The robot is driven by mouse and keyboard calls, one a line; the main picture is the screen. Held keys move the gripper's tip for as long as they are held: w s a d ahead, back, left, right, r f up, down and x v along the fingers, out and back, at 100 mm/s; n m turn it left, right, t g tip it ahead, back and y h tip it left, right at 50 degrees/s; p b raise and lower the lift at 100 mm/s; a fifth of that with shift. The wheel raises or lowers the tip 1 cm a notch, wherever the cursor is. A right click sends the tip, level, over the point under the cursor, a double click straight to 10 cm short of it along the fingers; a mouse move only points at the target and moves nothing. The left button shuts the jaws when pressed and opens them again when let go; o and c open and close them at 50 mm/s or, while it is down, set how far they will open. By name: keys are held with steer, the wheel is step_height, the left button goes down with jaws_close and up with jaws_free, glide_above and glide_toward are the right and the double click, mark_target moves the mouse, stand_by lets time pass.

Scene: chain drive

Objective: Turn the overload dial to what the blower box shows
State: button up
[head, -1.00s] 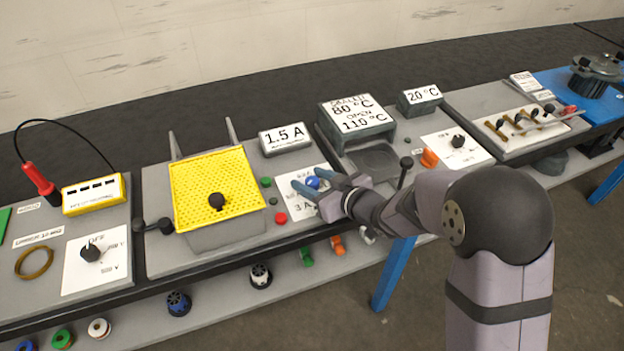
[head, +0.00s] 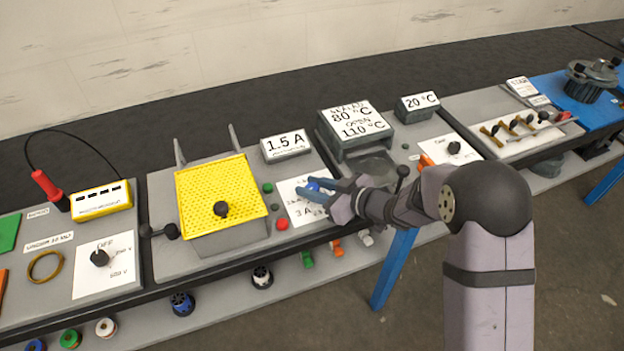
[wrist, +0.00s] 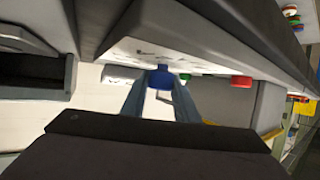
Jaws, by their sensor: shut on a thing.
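The blue dial knob (head: 315,184) stands on a white scale plate (head: 296,212) marked with amp values, of which "3 A" is legible. My gripper (head: 318,191) reaches in from the right with its fingers around the knob. In the wrist view the blue knob (wrist: 162,78) sits between the two finger tips (wrist: 161,86), which are shut on it. The knob's pointer direction is hidden. A grey box (head: 287,145) behind the plate shows "1.5 A"; its smaller line is unreadable.
A yellow perforated guard (head: 218,185) stands left of the dial. Green (head: 267,187) and red (head: 282,224) buttons lie close to the plate's left edge. A grey box (head: 357,125) reading 80 °C and 110 °C stands behind right. A black-knobbed lever (head: 402,172) rises near my arm.

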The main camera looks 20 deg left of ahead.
mark_target(312, 187)
steer(key=shift+n+g+p, duration=1.5)
steer(key=shift+n+g, duration=0.3)
steer(key=shift+g, duration=0.3)
steer(key=shift+y, duration=0.3)
steer(key=o, duration=1.1)
steer(key=shift+c, duration=0.2)
steer(key=shift+r, duration=0.1)
step_height(312, 187, up, 10)
steer(key=shift+f+b, duration=0.1)
steer(key=shift+b, duration=0.7)
